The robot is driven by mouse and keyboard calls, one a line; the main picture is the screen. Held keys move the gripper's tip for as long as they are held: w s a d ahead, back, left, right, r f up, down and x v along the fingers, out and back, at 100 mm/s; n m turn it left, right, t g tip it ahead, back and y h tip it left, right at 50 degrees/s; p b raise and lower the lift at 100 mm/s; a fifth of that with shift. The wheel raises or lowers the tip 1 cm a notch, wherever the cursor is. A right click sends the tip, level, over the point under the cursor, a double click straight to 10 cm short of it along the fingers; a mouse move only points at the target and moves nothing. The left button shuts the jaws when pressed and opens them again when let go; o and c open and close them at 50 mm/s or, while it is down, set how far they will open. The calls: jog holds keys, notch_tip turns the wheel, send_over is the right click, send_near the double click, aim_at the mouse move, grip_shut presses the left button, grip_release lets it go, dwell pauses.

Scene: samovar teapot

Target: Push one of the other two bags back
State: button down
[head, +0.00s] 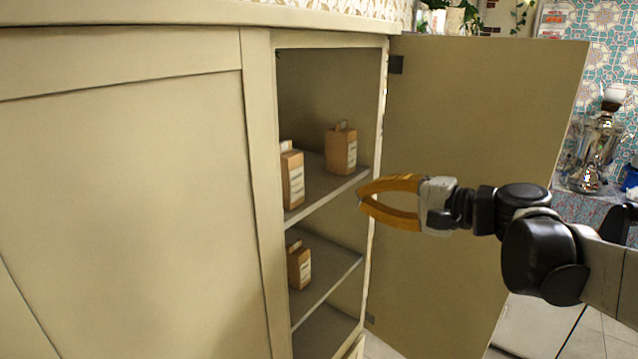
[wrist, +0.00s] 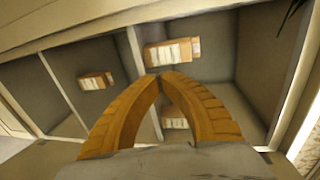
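Three brown paper bags with pale labels stand in an open cabinet. On the upper shelf (head: 322,192), one bag (head: 292,180) is at the left near the front edge, and another bag (head: 341,151) is farther right. The third bag (head: 299,266) is on the lower shelf (head: 328,279). The wrist view is turned sideways and shows the upper-left bag (wrist: 172,53), the lower bag (wrist: 95,81) and the upper-right bag (wrist: 175,119), partly behind a finger. My gripper (head: 361,198) is shut, its orange fingertips meeting with nothing between them. In the head view it is outside the cabinet, apart from the bags.
The open cabinet door (head: 470,150) stands behind and right of my gripper. The cabinet's closed front panel (head: 130,200) is at left. A silver samovar (head: 597,150) stands on a counter at far right. The upper shelf has bare room between its two bags.

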jog(key=shift+f+b+x, duration=0.25)
jog(key=shift+b+x, duration=0.25)
jog(key=shift+x, duration=1.6)
jog(key=shift+f+b+x, duration=0.3)
jog(key=shift+b+x, duration=0.25)
jog(key=shift+x, duration=1.5)
jog(key=shift+f+b+x, duration=0.25)
jog(key=shift+b+x, duration=0.25)
jog(key=shift+x, duration=1.6)
jog(key=shift+a+r+b+x, duration=0.1)
jog(key=shift+r+b+x, duration=0.25)
jog(key=shift+x, duration=1.7)
jog(key=shift+a+r+b+x, duration=0.15)
jog(key=shift+r+x, duration=0.3)
jog(key=shift+x, duration=1.65)
jog(key=shift+r+b+x, duration=0.3)
jog(key=shift+r+x, duration=0.1)
jog(key=shift+x, duration=1.65)
jog(key=f+p+v, duration=0.1)
jog(key=v, duration=1.5)
jog(key=shift+d, duration=0.25)
